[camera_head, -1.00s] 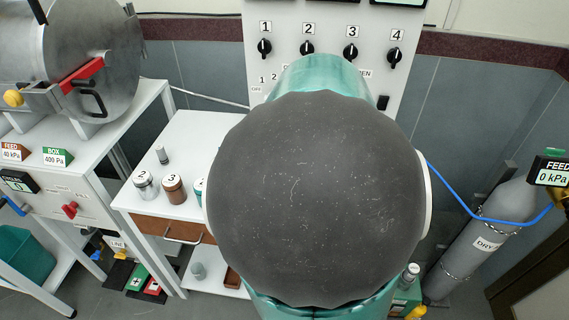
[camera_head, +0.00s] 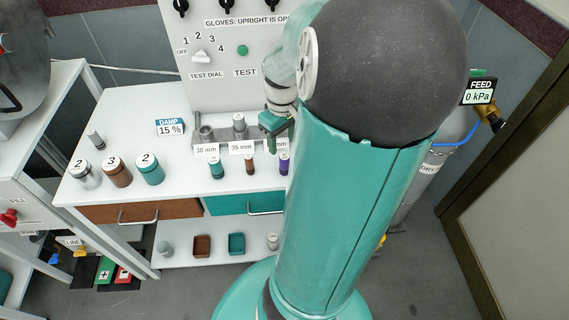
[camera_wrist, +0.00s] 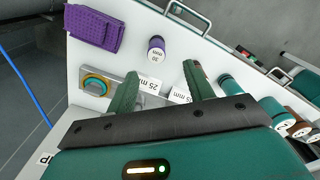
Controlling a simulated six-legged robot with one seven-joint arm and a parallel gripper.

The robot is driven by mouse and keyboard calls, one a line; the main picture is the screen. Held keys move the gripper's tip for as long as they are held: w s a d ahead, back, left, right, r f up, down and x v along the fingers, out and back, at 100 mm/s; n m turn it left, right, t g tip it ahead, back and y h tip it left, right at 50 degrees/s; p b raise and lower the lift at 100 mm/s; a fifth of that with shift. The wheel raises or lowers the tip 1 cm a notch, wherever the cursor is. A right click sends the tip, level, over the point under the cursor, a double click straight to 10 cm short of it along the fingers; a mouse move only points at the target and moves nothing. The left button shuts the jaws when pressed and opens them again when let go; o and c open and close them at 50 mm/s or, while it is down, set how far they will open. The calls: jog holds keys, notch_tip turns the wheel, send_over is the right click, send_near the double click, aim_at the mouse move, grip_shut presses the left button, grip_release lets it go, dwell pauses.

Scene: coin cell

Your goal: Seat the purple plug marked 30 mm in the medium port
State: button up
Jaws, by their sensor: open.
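The purple plug (camera_head: 284,164) stands on the white bench, at the right of a row with a teal plug (camera_head: 216,166) and a brown plug (camera_head: 250,164). In the wrist view the purple plug (camera_wrist: 156,47) shows a white top marked 30, beyond my fingertips and apart from them. My gripper (camera_wrist: 158,78) is open and empty; in the head view my gripper (camera_head: 276,124) is above the bench, by the port block (camera_head: 222,140). The wrist view shows a port with a teal and yellow ring (camera_wrist: 95,84) left of my fingers. I cannot tell which port is the medium one.
Cards (camera_head: 206,150) front the block. Behind it rises the control panel (camera_head: 225,70). Several jars (camera_head: 118,172) stand at the bench's left. A purple textured object (camera_wrist: 94,28) lies beyond the ringed port. My arm hides the bench's right side in the head view.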

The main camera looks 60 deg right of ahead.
aim_at(285, 156)
jog(key=shift+s+d+f, duration=0.1)
jog(key=shift+d+f, duration=0.05)
jog(key=shift+f, duration=1.75)
jog(key=shift+s+d+f, duration=0.1)
jog(key=shift+f, duration=1.8)
jog(key=c, duration=1.1)
jog(key=shift+o, duration=0.2)
